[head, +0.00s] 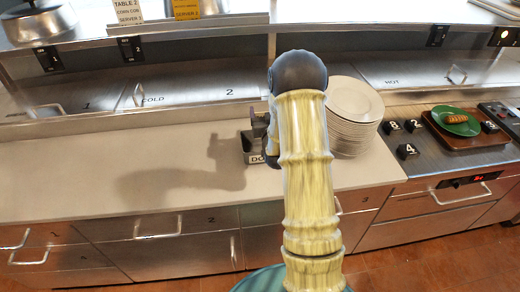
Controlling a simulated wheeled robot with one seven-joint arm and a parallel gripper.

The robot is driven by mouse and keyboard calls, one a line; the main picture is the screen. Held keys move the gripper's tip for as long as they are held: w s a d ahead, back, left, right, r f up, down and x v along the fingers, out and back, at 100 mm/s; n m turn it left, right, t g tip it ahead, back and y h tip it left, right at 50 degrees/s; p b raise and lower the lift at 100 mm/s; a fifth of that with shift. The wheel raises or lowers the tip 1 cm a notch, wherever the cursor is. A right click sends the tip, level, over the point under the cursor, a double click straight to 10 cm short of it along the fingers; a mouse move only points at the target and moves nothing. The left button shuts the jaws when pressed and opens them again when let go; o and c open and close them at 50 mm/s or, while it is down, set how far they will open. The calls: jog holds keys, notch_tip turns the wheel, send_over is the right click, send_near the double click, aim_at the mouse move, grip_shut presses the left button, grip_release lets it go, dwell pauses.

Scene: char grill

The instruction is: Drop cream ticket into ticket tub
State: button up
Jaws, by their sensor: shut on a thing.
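My gripper (261,124) is partly in view at the left side of my arm, above the counter and close over the ticket tub. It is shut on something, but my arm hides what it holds. The ticket tub (252,157) is a small dark box on the counter, with a pale label starting "DO"; my arm covers its right part. A cream ticket (128,12) reading "TABLE 2, CORN COB, SERVER 1" hangs on the upper shelf at the top left. I cannot tell whether another cream ticket is in my gripper.
A yellow ticket (186,8) hangs beside the cream one. A stack of white plates (354,112) stands right of my arm. A green plate with food (456,121) sits on a brown tray at the right, near numbered black blocks (406,151). The counter's left part is clear.

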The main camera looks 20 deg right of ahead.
notch_tip(320, 180, down, 6)
jog(key=shift+s+r+b, duration=0.1)
jog(key=shift+b, duration=1)
jog(key=o, duration=1)
